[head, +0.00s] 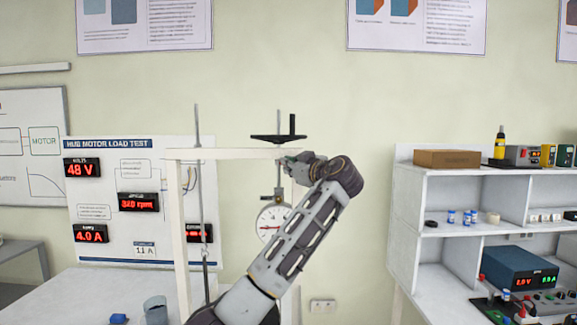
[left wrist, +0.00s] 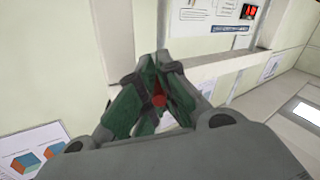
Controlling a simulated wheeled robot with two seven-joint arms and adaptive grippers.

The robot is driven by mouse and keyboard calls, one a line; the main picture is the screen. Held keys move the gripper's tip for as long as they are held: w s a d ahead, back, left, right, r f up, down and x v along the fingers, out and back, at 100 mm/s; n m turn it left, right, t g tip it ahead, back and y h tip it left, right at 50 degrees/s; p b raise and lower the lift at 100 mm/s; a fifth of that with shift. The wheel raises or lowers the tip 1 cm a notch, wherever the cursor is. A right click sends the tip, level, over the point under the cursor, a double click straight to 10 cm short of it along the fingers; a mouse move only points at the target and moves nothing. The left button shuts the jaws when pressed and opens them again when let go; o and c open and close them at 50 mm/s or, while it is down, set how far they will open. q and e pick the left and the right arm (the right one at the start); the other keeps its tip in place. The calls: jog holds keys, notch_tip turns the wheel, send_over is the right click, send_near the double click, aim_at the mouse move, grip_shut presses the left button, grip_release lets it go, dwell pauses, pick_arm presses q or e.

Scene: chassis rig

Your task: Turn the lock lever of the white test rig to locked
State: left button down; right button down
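The white test rig (head: 226,154) is a tall frame with a crossbar, and it stands left of centre in the head view. My left gripper (head: 296,159) is at the right end of this crossbar, in front of it. In the left wrist view my left gripper (left wrist: 158,62) has its green-grey fingers close together at the tips. A red part with a rounded end, seemingly the lock lever (left wrist: 159,101), shows between the fingers. The fingers look shut on it. The head view hides the lever behind the gripper, so its angle cannot be told. My right gripper is not in view.
A black handwheel (head: 278,138) sits above the crossbar, and a round dial gauge (head: 271,222) hangs below it. A motor test board (head: 135,165) stands to the left. White shelves (head: 404,215) with instruments stand to the right. A grey cup (head: 155,310) is on the bench.

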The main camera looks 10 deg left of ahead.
pick_arm(q)
jog(key=shift+f, duration=0.3)
jog(key=c, duration=1.8)
grip_release()
jog(key=shift+d, duration=0.15)
jog(key=shift+s+d+f, duration=0.2)
jog(key=shift+s+d, duration=0.05)
jog(key=shift+d, duration=0.05)
jog(key=shift+s+d+f, duration=0.1)
jog(key=shift+s+d, duration=0.15)
jog(key=shift+s, duration=0.4)
jog(key=shift+r+v, duration=0.2)
jog(key=shift+v, duration=1.45)
jog(key=shift+r+v, duration=0.15)
jog(key=shift+v, duration=1.5)
jog(key=shift+r+v, duration=0.2)
jog(key=shift+v, duration=1.45)
